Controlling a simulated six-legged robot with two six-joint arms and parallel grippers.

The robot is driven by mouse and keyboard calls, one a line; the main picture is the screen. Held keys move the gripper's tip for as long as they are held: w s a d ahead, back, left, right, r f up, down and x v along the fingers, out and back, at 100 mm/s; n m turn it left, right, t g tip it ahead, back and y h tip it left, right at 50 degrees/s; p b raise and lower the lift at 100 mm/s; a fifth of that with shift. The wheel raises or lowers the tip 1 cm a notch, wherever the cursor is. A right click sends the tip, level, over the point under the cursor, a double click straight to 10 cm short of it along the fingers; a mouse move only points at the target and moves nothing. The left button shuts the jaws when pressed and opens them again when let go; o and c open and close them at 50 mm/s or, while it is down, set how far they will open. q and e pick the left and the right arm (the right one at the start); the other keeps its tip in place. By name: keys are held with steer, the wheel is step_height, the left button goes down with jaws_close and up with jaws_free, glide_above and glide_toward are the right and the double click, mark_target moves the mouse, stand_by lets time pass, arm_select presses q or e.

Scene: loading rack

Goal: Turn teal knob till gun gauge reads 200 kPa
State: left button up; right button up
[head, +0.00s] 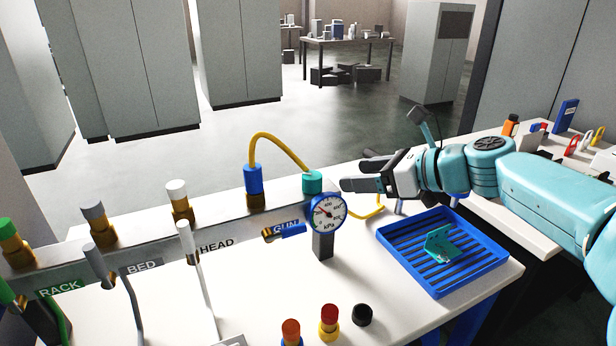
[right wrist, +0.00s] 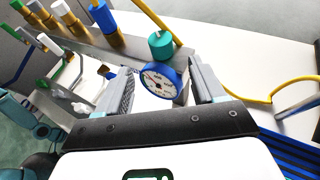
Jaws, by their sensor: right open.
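The teal knob (head: 312,182) stands on top of the manifold at the GUN end, behind the round blue-rimmed gun gauge (head: 328,212). The gauge's red needle points to the upper left; the exact reading is too small to tell. My right gripper (head: 356,176) is open and empty, to the right of the knob and apart from it. In the right wrist view, the knob (right wrist: 161,46) and the gauge (right wrist: 160,81) show beyond and between the open fingers. My left gripper is not in view.
A blue lever (head: 291,229) sits by the GUN label. A yellow hose (head: 280,148) arches from the blue fitting to the knob area. A blue slatted tray (head: 400,236) with a teal bracket (head: 441,244) lies right. Red, yellow and black caps stand in front.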

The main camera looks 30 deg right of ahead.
mark_target(319, 177)
steer(key=x, duration=1.2)
steer(key=shift+w+f, duration=0.15)
steer(key=c, duration=1)
